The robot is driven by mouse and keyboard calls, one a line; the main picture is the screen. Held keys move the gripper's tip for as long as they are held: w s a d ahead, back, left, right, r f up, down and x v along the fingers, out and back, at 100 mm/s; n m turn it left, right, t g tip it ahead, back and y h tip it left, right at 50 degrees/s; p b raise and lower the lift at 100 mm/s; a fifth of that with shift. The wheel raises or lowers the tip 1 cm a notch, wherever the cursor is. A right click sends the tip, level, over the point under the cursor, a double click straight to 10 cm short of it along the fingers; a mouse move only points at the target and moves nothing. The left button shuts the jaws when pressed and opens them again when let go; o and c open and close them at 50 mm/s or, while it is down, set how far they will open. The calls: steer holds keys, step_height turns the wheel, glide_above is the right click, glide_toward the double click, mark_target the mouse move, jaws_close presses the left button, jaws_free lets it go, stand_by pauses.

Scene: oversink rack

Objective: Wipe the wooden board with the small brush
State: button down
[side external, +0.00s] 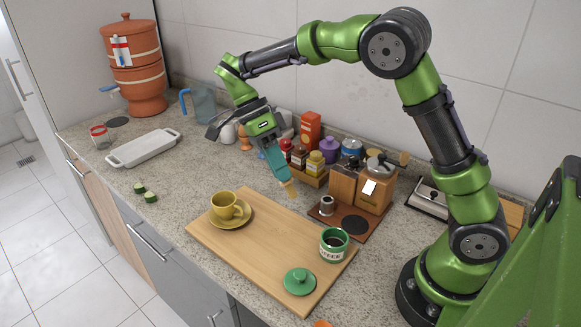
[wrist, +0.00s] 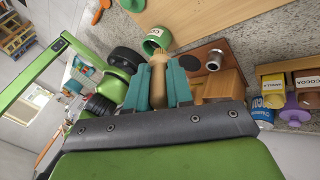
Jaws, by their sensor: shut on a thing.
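The wooden board (side external: 265,250) lies flat on the counter; part of it also shows at the top of the wrist view (wrist: 205,18). On it are a yellow cup (side external: 226,207) on a saucer, a green coffee tin (side external: 333,247) and a green lid (side external: 299,281). My gripper (side external: 278,170) is shut on the small brush (side external: 290,189), whose light tip points down. The brush is between the teal fingers in the wrist view (wrist: 158,80). It is held above the board's back edge, apart from the board. The fingers hide part of the brush.
A white dish (side external: 143,148), cucumber pieces (side external: 150,197) and a clay water filter (side external: 135,75) are at left. The board's middle is clear.

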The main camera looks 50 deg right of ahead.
steer(key=shift+s+f+g, duration=0.15)
steer(key=shift+f+g, duration=0.15)
steer(key=shift+f, duration=2.2)
steer(key=shift+f, duration=3)
steer(key=shift+w+f, duration=0.5)
steer(key=shift+f, duration=0.15)
steer(key=shift+w, duration=2.95)
steer(key=shift+s+r, duration=0.1)
steer(key=shift+s, duration=3.4)
step_height(320, 180, up, 8)
